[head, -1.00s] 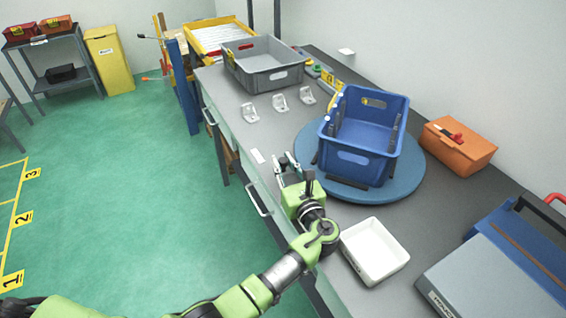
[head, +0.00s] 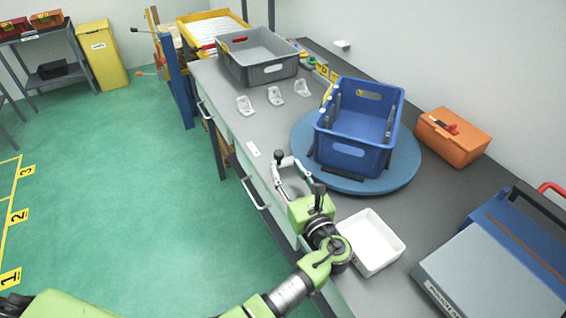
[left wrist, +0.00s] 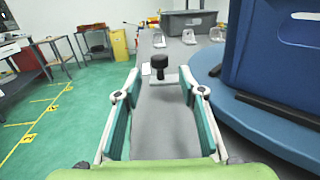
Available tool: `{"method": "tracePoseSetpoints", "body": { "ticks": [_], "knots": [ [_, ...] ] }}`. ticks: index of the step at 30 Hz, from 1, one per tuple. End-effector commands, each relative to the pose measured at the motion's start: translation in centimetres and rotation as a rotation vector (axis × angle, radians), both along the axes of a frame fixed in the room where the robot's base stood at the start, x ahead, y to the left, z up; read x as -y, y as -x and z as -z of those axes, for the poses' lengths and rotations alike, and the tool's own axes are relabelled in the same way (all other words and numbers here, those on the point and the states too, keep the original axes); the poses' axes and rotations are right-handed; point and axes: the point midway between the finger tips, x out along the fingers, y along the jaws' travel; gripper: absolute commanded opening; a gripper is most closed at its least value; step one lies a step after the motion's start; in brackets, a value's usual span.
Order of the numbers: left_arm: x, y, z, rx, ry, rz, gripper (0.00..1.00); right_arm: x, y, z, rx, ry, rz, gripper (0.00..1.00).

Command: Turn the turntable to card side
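The turntable (head: 402,174) is a round blue disc on the bench; its edge also shows in the left wrist view (left wrist: 262,124). A blue crate (head: 350,158) with dark upright strips inside stands on it. A black knob (left wrist: 156,61) on a short stem stands left of the disc; it also shows in the head view (head: 280,154). My left gripper (head: 289,168) is over the bench's front edge, beside the turntable. Its fingers are apart with nothing between them, and the knob is just beyond the tips. My right gripper is not in view.
A white tray (head: 371,243) is close to my left wrist. A grey crate (head: 262,72) and several pale brackets (head: 275,96) stand farther back. A small white card (head: 252,149) lies by the front edge. An orange box (head: 450,140) is right of the turntable.

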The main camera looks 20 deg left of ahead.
Motion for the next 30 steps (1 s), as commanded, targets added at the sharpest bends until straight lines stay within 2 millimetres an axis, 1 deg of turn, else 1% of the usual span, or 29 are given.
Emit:
{"method": "tracePoseSetpoints", "body": {
  "ticks": [3, 10, 11, 12, 14, 15, 22, 30],
  "knots": [
    [0.4, 0.5, 0.0, 0.0, 0.0, -0.001, 0.37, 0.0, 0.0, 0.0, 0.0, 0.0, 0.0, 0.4],
    [0.4, 0.6, 0.0, 0.0, 0.0, -0.001, 0.37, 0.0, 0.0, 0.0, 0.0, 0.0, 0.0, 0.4],
    [0.4, 0.6, 0.0, 0.0, 0.0, -0.001, 0.32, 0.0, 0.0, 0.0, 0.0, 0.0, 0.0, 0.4],
    [0.4, 0.6, -0.1, 0.0, 0.0, -0.001, 0.21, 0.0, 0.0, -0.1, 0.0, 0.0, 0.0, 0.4],
    [0.4, 0.6, -0.4, 0.0, 0.0, -0.001, 0.06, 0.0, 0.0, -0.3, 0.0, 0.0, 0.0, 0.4],
    [0.4, 0.6, -0.7, 0.001, -0.001, -0.001, 0.0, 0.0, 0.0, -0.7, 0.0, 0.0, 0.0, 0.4],
    [0.4, 0.6, -3.6, 0.0, 0.0, -0.001, 0.0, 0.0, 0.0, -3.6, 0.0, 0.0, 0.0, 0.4],
    [0.4, 0.6, -6.5, 0.0, 0.0, -0.001, 0.0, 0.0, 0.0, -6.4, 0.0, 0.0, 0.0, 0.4]
  ]
}}
